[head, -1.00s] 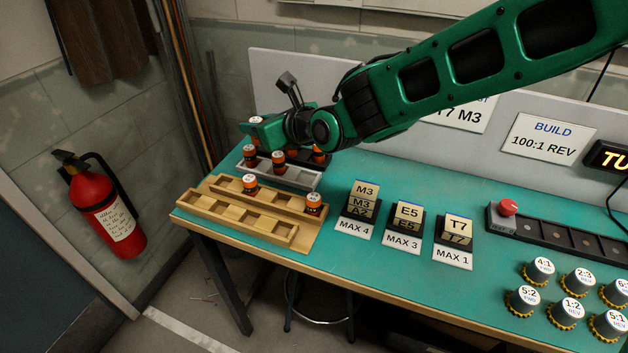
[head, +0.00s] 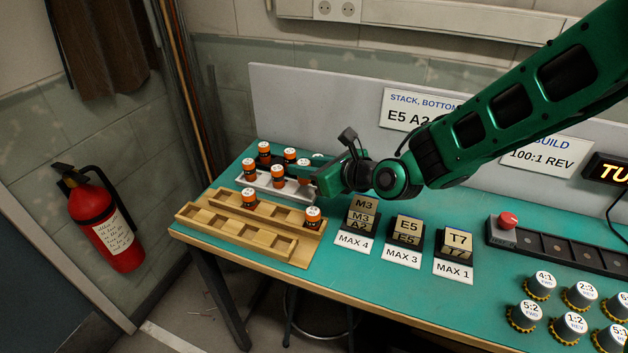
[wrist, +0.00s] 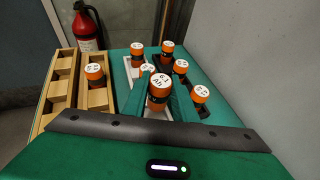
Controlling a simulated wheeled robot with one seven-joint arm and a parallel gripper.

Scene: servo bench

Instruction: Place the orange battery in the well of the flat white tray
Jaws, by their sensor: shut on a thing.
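The orange battery (wrist: 158,94) with a white top is between my gripper's green fingers in the wrist view. In the head view this battery (head: 304,174) is upright at the right part of the flat white tray (head: 292,191). Its top looks higher than its neighbours' line, so it seems just above the tray; its base is hard to see. Two other orange batteries, a left one (head: 249,171) and a middle one (head: 277,177), stand in the same tray. My gripper (head: 316,181) is shut on the battery. The well below it is hidden.
Behind the white tray, a dark rack holds more orange batteries (head: 290,157). In front, a stepped wooden tray (head: 240,228) holds two batteries. Labelled block stacks (head: 362,213) stand close to the right, below my arm. A fire extinguisher (head: 102,225) hangs at the left.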

